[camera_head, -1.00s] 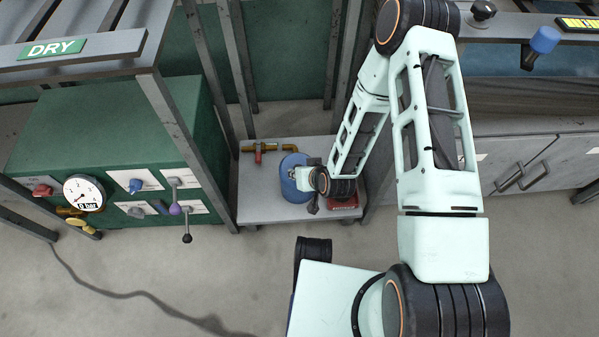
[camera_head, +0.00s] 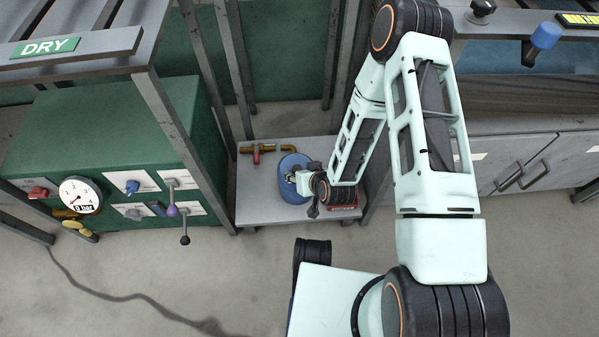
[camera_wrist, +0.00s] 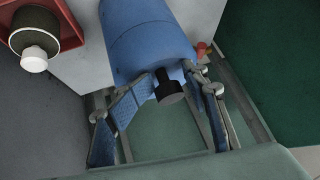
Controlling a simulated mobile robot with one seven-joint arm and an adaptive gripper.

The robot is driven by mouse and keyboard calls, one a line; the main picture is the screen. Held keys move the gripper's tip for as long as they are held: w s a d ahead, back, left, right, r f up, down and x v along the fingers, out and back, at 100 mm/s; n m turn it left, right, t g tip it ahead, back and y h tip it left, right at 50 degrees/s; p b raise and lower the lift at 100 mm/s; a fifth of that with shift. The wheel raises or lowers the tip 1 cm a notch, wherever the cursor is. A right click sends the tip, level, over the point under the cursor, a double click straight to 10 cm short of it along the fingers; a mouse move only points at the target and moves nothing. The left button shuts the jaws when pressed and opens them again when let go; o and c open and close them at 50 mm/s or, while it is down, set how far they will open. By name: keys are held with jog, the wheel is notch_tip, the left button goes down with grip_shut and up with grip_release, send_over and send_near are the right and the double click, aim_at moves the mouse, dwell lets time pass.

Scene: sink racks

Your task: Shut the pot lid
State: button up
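The blue pot (camera_head: 291,163) stands on a low grey platform between metal posts. My gripper (camera_head: 291,178) is at the pot's right side in the head view and covers part of it. In the wrist view the blue pot body (camera_wrist: 150,45) fills the top middle. A black knob (camera_wrist: 172,97) shows at its near end, between the two fingers of my gripper (camera_wrist: 169,80). The fingers are apart, one on each side of the knob; whether they touch it is unclear. I cannot tell the lid apart from the pot body.
A brass pipe with a red valve (camera_head: 256,158) lies behind the pot. A red box (camera_head: 343,212) is at the platform's right, partly under my arm. A green cabinet (camera_head: 110,120) with gauge and levers stands left. Bare platform (camera_head: 258,205) shows at front left.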

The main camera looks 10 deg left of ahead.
jog(key=shift+s+f+g, duration=0.2)
jog(key=shift+s+g, duration=0.1)
jog(key=shift+s, duration=0.4)
jog(key=v, duration=0.7)
jog(key=shift+w+r, duration=0.35)
jog(key=shift+r, duration=0.05)
